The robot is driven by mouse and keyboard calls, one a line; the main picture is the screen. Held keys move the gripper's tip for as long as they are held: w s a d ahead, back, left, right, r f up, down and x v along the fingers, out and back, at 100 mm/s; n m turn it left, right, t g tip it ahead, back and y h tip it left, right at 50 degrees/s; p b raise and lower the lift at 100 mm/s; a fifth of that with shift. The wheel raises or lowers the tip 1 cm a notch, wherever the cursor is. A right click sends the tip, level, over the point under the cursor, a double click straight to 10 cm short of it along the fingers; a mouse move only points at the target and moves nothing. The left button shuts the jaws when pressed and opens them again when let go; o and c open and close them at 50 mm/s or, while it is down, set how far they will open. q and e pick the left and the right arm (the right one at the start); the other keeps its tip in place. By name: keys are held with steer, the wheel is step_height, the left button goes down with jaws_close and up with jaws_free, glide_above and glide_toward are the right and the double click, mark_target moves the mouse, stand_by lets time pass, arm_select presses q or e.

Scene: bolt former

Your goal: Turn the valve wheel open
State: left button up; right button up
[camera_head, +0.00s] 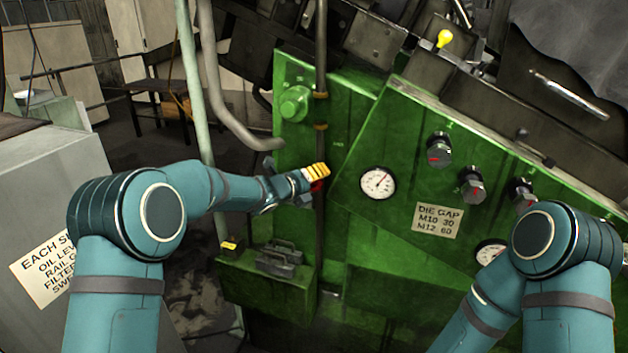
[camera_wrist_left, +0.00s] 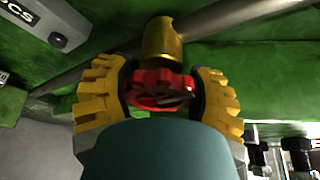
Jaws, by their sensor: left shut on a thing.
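The red valve wheel (camera_wrist_left: 160,88) sits below a brass fitting (camera_wrist_left: 163,38) on a pipe in the left wrist view. A little red of the wheel shows in the head view (camera_head: 317,186) beside my gripper. My left gripper (camera_wrist_left: 160,92) has its yellow ribbed fingers on both sides of the wheel and is shut on it. In the head view my left gripper (camera_head: 317,171) is at the dark vertical pipe (camera_head: 321,222) on the green machine, mostly hidden by my wrist. My right arm shows at the lower right; its gripper is not in view.
The green machine (camera_head: 345,150) carries a pressure gauge (camera_head: 378,182), several dark knobs (camera_head: 473,187) and a die gap label (camera_head: 438,220). A green ledge (camera_head: 262,282) with a dark handled item (camera_head: 281,258) juts out below my left gripper. A grey cabinet (camera_head: 45,175) stands at the left.

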arm_select(q)
steer(key=shift+a+f, duration=0.1)
steer(key=n+h+b, duration=0.1)
steer(key=n+b, duration=0.1)
steer(key=shift+f+n+t, duration=0.1)
steer(key=shift+n+t, duration=0.2)
steer(key=shift+n, duration=0.1)
steer(key=shift+n+t+h+b, duration=0.3)
steer(key=shift+n+h+b, duration=0.3)
steer(key=shift+n+b, duration=0.4)
steer(key=shift+n, duration=0.3)
steer(key=o, duration=1.2)
steer(key=shift+r, duration=0.2)
steer(key=shift+s, duration=0.1)
